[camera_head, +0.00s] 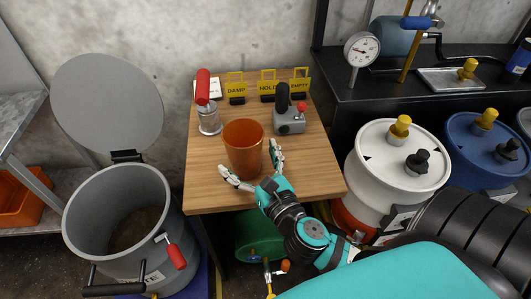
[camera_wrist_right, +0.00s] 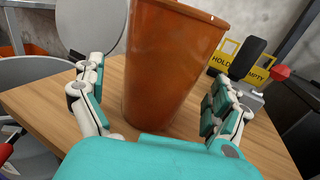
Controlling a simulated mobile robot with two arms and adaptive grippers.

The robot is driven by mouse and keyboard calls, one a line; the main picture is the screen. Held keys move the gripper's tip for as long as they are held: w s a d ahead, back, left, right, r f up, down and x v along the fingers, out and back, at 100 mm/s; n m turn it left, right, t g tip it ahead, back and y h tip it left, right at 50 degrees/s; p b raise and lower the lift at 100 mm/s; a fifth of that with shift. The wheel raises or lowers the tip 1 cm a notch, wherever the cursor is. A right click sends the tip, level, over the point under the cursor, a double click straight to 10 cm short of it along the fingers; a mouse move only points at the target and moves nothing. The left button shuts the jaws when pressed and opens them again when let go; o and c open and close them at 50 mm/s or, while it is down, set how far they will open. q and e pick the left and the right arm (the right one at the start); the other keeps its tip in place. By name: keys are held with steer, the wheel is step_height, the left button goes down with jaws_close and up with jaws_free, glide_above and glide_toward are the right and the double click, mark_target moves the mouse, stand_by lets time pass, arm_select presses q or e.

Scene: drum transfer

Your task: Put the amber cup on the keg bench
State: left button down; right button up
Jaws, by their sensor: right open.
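The amber cup (camera_head: 243,145) stands upright on a small wooden table (camera_head: 212,185), near its front half. My right gripper (camera_head: 247,158) reaches in from the front, low at the table, and is open with a finger on each side of the cup. In the right wrist view the cup (camera_wrist_right: 168,65) stands between the open fingers (camera_wrist_right: 155,75), with a gap on both sides. A black bench (camera_head: 400,92) is at the back right; I cannot tell if it is the keg bench. My left gripper is not in view.
Behind the cup are a red-handled metal tool (camera_head: 208,110), a grey device with a black lever (camera_head: 289,120) and yellow signs (camera_head: 268,86). An open grey drum (camera_head: 125,225) stands left; white (camera_head: 395,165) and blue drums (camera_head: 480,150) stand right. A gauge (camera_head: 361,50) stands on the black bench.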

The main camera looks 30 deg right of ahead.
mark_target(253, 165)
steer(key=s+b, duration=0.1)
steer(key=s, duration=0.6)
steer(key=shift+s+a+f+b, duration=0.1)
steer(key=shift+a+b, duration=0.05)
steer(key=shift+b, duration=0.2)
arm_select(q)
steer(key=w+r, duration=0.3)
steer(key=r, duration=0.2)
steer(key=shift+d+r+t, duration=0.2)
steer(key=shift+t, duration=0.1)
arm_select(e)
steer(key=shift+s+a+r, duration=0.1)
steer(key=shift+s+r, duration=0.1)
steer(key=shift+s, duration=1.15)
